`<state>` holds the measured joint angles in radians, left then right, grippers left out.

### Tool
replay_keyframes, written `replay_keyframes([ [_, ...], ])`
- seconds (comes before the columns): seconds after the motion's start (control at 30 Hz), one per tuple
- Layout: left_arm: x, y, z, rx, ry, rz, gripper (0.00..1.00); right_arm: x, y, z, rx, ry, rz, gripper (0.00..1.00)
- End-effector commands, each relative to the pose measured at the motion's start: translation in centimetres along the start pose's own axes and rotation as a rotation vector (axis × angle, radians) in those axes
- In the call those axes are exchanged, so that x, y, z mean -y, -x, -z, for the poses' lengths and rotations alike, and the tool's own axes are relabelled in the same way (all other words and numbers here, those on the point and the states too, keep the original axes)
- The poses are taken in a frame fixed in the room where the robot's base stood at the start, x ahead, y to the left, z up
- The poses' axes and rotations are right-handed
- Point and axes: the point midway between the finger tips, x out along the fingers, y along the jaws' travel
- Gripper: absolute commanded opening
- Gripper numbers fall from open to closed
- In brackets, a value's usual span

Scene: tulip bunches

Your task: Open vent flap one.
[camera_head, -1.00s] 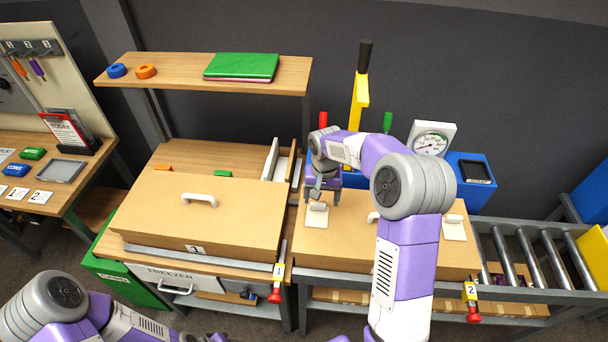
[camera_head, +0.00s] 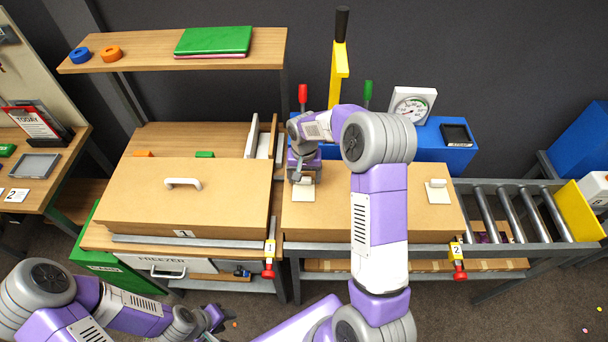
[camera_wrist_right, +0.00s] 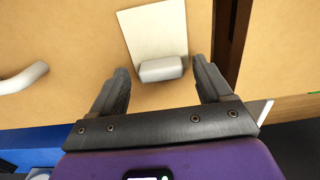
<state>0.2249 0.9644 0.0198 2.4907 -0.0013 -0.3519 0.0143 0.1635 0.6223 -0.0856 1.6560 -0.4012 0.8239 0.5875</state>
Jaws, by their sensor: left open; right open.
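A white flap plate (camera_head: 303,195) with a rounded light-grey grip lies on the cardboard-brown box at right. In the right wrist view the plate (camera_wrist_right: 153,32) has its grip (camera_wrist_right: 160,69) between the finger tips. My right gripper (camera_head: 300,178) is open over this grip, with one finger on each side and gaps showing. A similar white flap (camera_head: 437,193) lies near the same box's right end. No number is readable on either flap, so I cannot tell which is flap one. My left gripper (camera_head: 212,322) is low at the bottom edge, partly cut off and holding nothing visible.
The right box (camera_head: 330,225) has a tag 2 with a red knob (camera_head: 459,272). My right arm covers its middle. Another brown box (camera_head: 140,200) with a white handle stands left. A gauge (camera_head: 412,105) and lever (camera_head: 338,75) stand behind; rollers (camera_head: 510,215) lie right.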

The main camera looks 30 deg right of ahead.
Motion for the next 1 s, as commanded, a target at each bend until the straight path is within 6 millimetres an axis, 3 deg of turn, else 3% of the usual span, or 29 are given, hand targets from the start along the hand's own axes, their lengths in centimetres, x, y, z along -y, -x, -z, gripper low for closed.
replay_keyframes([
  [0.07, 0.0, 0.0, 0.0, 0.0, 0.0, 0.0, 0.43, 0.0, 0.0, 0.0, 0.0, 0.0, 0.0, 0.77],
  [0.57, 0.0, 0.0, 0.0, 0.0, 0.0, 0.0, 0.43, 0.0, 0.1, 0.0, 0.0, 0.0, 0.0, 0.01],
  [0.77, 0.1, -0.3, 0.0, 0.0, 0.0, 0.0, 0.43, 0.1, 0.1, 0.0, -0.01, 0.001, 0.001, 0.0],
  [1.0, 0.8, -2.1, 0.1, 0.0, 0.0, 0.0, 0.43, 0.4, 0.2, -0.3, -0.078, 0.007, 0.002, 0.0],
])
